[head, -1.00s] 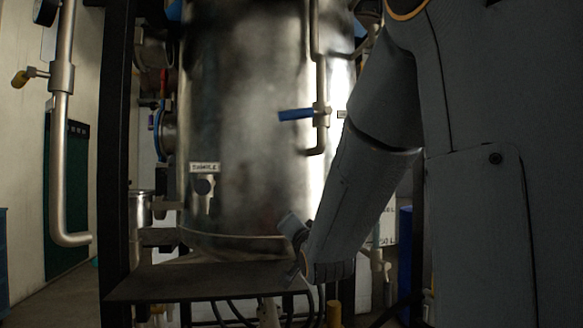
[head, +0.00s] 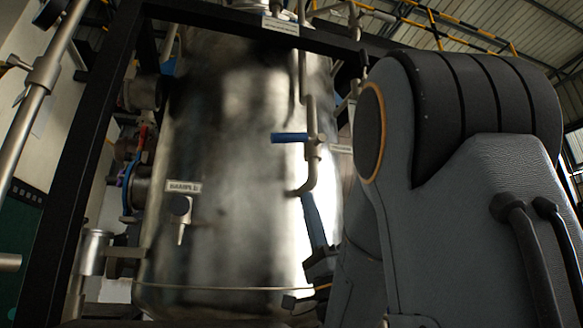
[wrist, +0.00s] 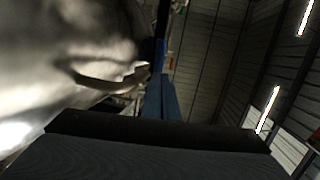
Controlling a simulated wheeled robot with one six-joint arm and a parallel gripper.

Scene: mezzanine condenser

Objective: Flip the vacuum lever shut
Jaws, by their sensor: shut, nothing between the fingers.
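The vacuum lever is most likely the blue handle (head: 290,138) on a thin vertical pipe at the right front of the steel tank (head: 235,150). It sticks out to the left, roughly level, across the pipe. My gripper (head: 309,197) is a narrow blue-grey shape below the lever and the pipe's lower bend, pointing up. It is shut and empty, and appears apart from the lever. In the wrist view my gripper (wrist: 161,78) points away from the camera, with a curved pipe (wrist: 105,82) to its left.
A black frame post (head: 85,165) stands left of the tank, and a black beam (head: 290,32) crosses above. A labelled sample tap (head: 181,207) sits on the tank's left front. Open space lies right of the tank in the wrist view.

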